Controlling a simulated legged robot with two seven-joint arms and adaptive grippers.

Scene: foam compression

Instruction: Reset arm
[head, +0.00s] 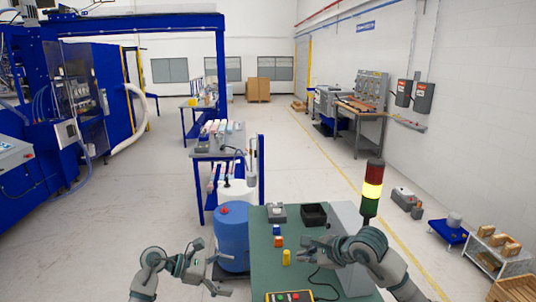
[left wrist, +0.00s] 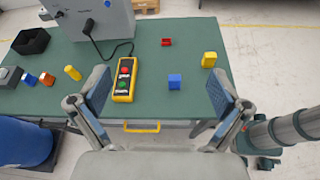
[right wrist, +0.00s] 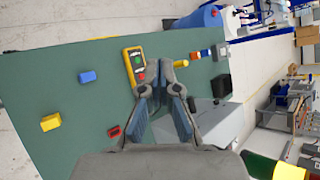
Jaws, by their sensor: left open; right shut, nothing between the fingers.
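My left gripper (head: 216,272) is open and empty, left of the green table (head: 262,275) beside the blue drum (head: 232,236). In the left wrist view its two fingers (left wrist: 160,92) stand wide apart, with the table beyond them. My right gripper (head: 306,247) is over the table near the grey machine (head: 346,222). In the right wrist view its fingers (right wrist: 164,95) are shut with nothing between them. The yellow button box (left wrist: 125,80) and a blue block (left wrist: 174,82) lie on the table. Neither gripper holds anything.
The table also bears a yellow piece (head: 286,257), an orange block (head: 278,241), a black bin (head: 314,214), a small red piece (left wrist: 167,42) and another yellow block (left wrist: 209,60). A signal light (head: 372,190) rises behind my right arm. Open floor (head: 90,240) lies to the left.

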